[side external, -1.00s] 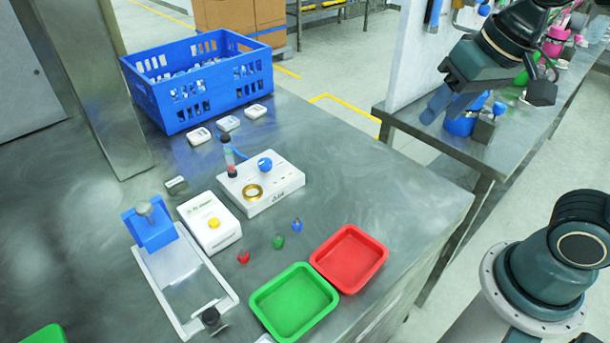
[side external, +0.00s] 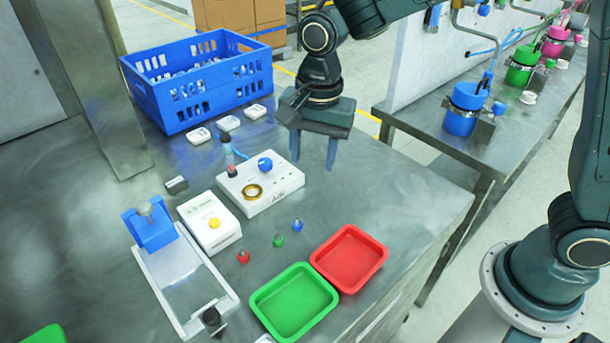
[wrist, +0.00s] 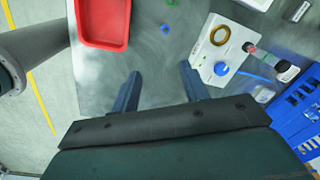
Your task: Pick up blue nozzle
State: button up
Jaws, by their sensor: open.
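The small blue nozzle (side external: 298,225) stands on the steel table between the white control box and the red tray. My gripper (side external: 316,160) is open and empty, pointing down above the table behind the blue nozzle. In the wrist view my two fingers (wrist: 160,85) are spread apart with only bare table between them.
A white box with a blue knob and brass ring (side external: 262,186) stands left of my gripper. A red tray (side external: 349,258) and green tray (side external: 293,303) lie at the table's front. A blue crate (side external: 200,85) stands behind.

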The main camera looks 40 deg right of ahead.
jog(key=shift+w+a+f+m, duration=0.35)
jog(key=shift+a+f, duration=0.25)
jog(key=shift+f, duration=0.1)
jog(key=shift+w+a+f+m, duration=0.2)
jog(key=shift+a+f+m, duration=0.15)
jog(key=shift+a+f, duration=0.3)
jog(key=shift+f, duration=0.1)
send_over(298, 219)
notch_tip(298, 219, down, 8)
jog(key=shift+s+f, duration=0.15)
jog(key=shift+f, duration=0.1)
jog(key=shift+f, duration=0.1)
jog(key=shift+w+f, duration=0.2)
jog(key=shift+f, duration=2.35)
grip_shut()
